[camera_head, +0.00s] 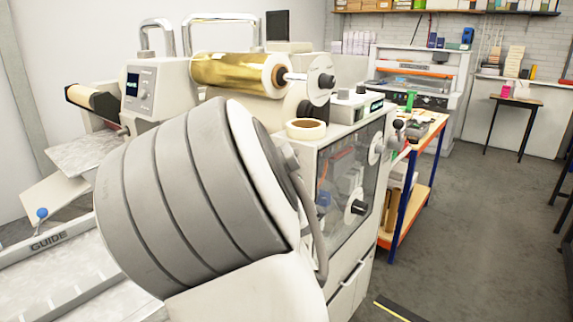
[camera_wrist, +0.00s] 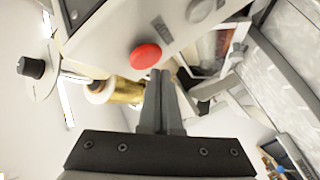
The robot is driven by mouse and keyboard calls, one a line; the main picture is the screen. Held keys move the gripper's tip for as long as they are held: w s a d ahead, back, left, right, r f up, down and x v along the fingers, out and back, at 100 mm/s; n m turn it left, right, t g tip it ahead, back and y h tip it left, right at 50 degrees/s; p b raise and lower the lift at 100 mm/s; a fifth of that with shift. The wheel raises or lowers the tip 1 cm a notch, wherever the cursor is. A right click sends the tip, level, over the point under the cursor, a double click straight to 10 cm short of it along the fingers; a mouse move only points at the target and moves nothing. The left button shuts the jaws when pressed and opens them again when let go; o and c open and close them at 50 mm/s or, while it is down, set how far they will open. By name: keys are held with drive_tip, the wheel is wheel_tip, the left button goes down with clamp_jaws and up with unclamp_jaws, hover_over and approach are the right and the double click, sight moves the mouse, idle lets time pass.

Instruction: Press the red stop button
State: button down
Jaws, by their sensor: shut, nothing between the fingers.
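The red stop button (camera_wrist: 145,56) shows in the wrist view, on a pale machine panel (camera_wrist: 120,30) above and slightly left of my fingertips. Dark lettering lies beside it on the panel. My gripper (camera_wrist: 160,74) is shut with its fingers together and nothing between them. Its tips appear close below and right of the button; I cannot tell whether they touch it. In the head view my grey and white arm covers the middle of the machine, and the button and gripper are hidden there.
A gold foil roll (camera_head: 235,72) sits atop the machine, with a tape roll (camera_head: 306,129) beside it. A grey round button (camera_wrist: 200,9) is near the red one. A blue-legged workbench (camera_head: 424,135) stands behind. The floor (camera_head: 470,210) at right is clear.

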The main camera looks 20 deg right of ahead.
drive_tip(key=shift+d, duration=0.1)
drive_tip(key=shift+w+d, duration=0.25)
drive_tip(key=shift+w+d+b, duration=0.25)
drive_tip(key=shift+d+b, duration=0.05)
drive_tip(key=shift+b, duration=0.15)
idle(0.6)
drive_tip(key=shift+s, duration=0.1)
drive_tip(key=shift+s+a+p, duration=0.3)
drive_tip(key=shift+s+a, duration=0.15)
drive_tip(key=shift+a, duration=0.2)
drive_tip(key=shift+s+a+p, duration=0.7)
drive_tip(key=shift+s+a, duration=0.05)
drive_tip(key=shift+a, duration=0.3)
drive_tip(key=shift+s+a+p, duration=0.65)
drive_tip(key=shift+s+a, duration=0.05)
drive_tip(key=shift+a, duration=0.3)
